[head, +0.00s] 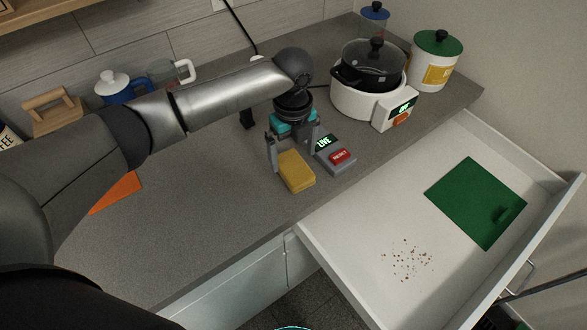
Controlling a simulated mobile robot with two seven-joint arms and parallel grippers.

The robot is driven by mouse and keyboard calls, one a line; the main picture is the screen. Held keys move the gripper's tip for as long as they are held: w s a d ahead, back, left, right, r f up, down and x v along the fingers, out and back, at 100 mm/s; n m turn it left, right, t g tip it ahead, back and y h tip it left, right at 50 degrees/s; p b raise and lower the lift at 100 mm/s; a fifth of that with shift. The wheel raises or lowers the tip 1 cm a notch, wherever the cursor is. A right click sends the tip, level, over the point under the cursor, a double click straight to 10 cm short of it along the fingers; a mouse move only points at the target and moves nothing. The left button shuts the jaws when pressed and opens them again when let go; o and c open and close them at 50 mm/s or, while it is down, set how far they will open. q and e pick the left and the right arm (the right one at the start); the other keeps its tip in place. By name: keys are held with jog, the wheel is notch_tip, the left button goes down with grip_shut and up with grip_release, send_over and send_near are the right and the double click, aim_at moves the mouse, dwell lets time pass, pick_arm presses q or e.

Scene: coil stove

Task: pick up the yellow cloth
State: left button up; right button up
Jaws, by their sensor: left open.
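The yellow cloth (296,172) is a small folded block lying on the grey counter, near its front edge. My left gripper (291,150) is open just above and behind the cloth, pointing down. One finger shows at the cloth's left and the other at its upper right. I cannot tell whether either finger touches it. My right gripper does not show.
A grey box with a red reset button (341,157) sits right beside the cloth. A white cooker with a black pot (373,66) stands behind. An open drawer (345,240) holds a green board (470,200) and scattered crumbs (408,260). Canisters line the back.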

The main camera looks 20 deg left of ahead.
aim_at(293, 166)
pick_arm(q)
notch_tip(293, 166, down, 4)
jog(key=shift+r, duration=0.1)
jog(key=c, duration=1.2)
